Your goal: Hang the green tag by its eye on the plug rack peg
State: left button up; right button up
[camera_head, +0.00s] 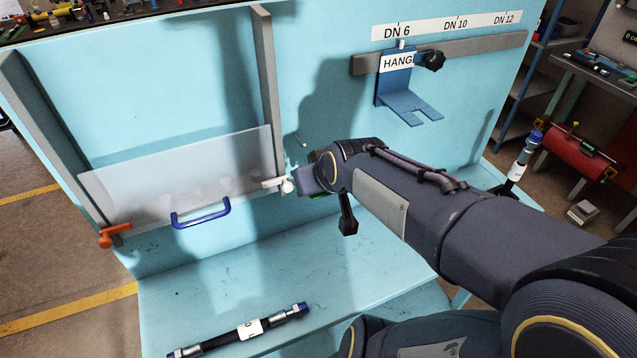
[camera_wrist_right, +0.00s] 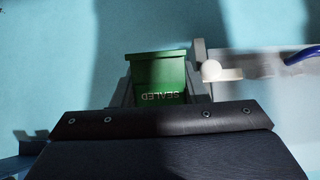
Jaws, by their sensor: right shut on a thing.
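The green tag (camera_wrist_right: 158,70), marked "SEALED" and reading upside down, sits between the two fingers of my right gripper (camera_wrist_right: 160,92) in the right wrist view. The gripper is shut on it. In the head view my right gripper (camera_head: 307,181) is close to the blue wall, right of the clear guard, and only a sliver of green shows below it. I cannot make out the tag's eye. A thin pale pin (camera_head: 301,140) stands out from the wall just above the gripper; I cannot tell whether it is the rack peg. My left gripper is not in view.
The clear guard (camera_head: 185,170) has a blue handle (camera_head: 203,215) and a white ball-ended latch (camera_head: 287,187) beside my right gripper. A blue hanger bracket (camera_head: 400,90) is on the rail at upper right. A black hose (camera_head: 240,330) lies on the bench.

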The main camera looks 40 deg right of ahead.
jog(key=w+d+f+b, duration=0.1)
jog(key=w+d+b, duration=0.1)
jog(key=w+b, duration=0.2)
jog(key=shift+w+f, duration=0.15)
jog(key=shift+w, duration=0.75)
jog(key=shift+b, duration=0.3)
dwell(0.5)
jog(key=o, duration=1)
jog(key=shift+a, duration=0.1)
